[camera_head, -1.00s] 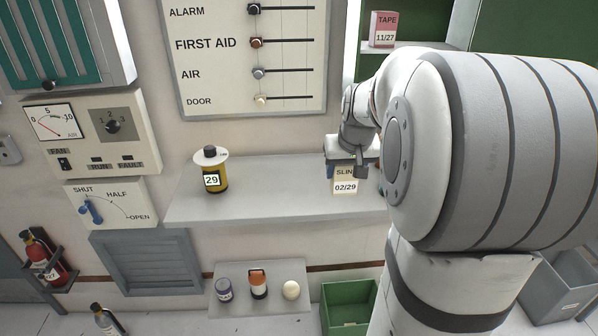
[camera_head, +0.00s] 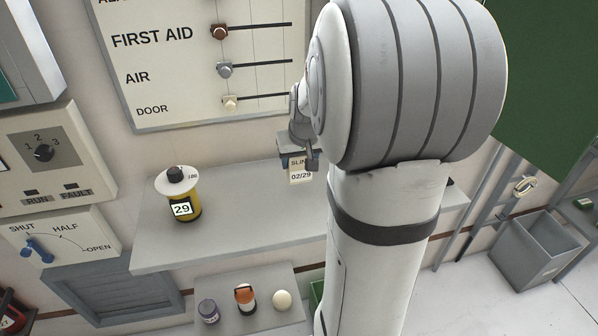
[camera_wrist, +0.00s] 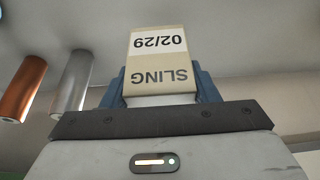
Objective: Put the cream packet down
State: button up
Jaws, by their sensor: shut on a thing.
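The cream packet (camera_head: 300,173) is labelled SLING 02/29. My gripper (camera_head: 299,158) is shut on it, above or at the right part of the grey shelf (camera_head: 150,256); I cannot tell whether the packet touches the shelf. In the wrist view the packet (camera_wrist: 158,62) sits between the blue fingers of my gripper (camera_wrist: 160,88), its label upside down. My arm hides part of the shelf to the right.
A yellow canister (camera_head: 182,205) marked 29 stands on the shelf's left part; shelf between it and the packet is bare. A slider board (camera_head: 180,75) hangs above.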

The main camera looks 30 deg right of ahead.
aim_at(300, 173)
notch_tip(300, 173, down, 4)
jog(key=shift+f, duration=0.2)
jog(key=shift+f, duration=0.2)
jog(key=o, duration=1)
jog(key=shift+r, duration=0.1)
